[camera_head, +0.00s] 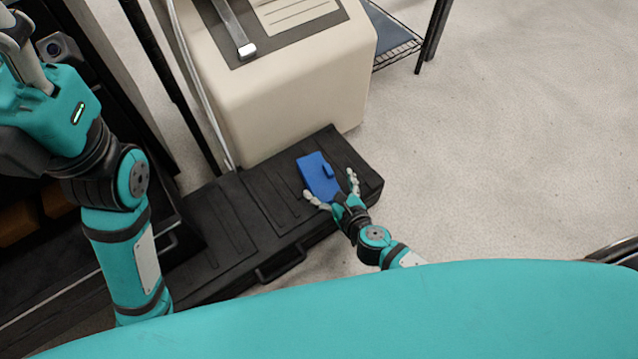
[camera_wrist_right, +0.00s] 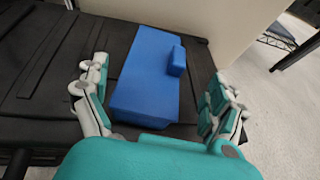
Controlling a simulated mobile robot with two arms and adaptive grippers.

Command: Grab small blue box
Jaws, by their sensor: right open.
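The small blue box (camera_head: 317,173) lies on top of a black case at the case's right end. It has a small raised block on one side. In the right wrist view the blue box (camera_wrist_right: 146,82) lies between and ahead of the fingers. My right gripper (camera_head: 332,190) is open, with its fingers on either side of the box's near end; in the wrist view (camera_wrist_right: 155,105) gaps show between the fingers and the box. My left arm stands at the left of the head view, and its gripper (camera_head: 22,50) is only partly seen at the upper left edge.
The black case (camera_head: 225,225) lies flat on the floor with a handle on its near side. A cream-coloured machine (camera_head: 290,100) stands right behind it. A dark shelf with wire racks (camera_head: 395,40) stands farther back. The pale floor at the right (camera_head: 500,150) is clear.

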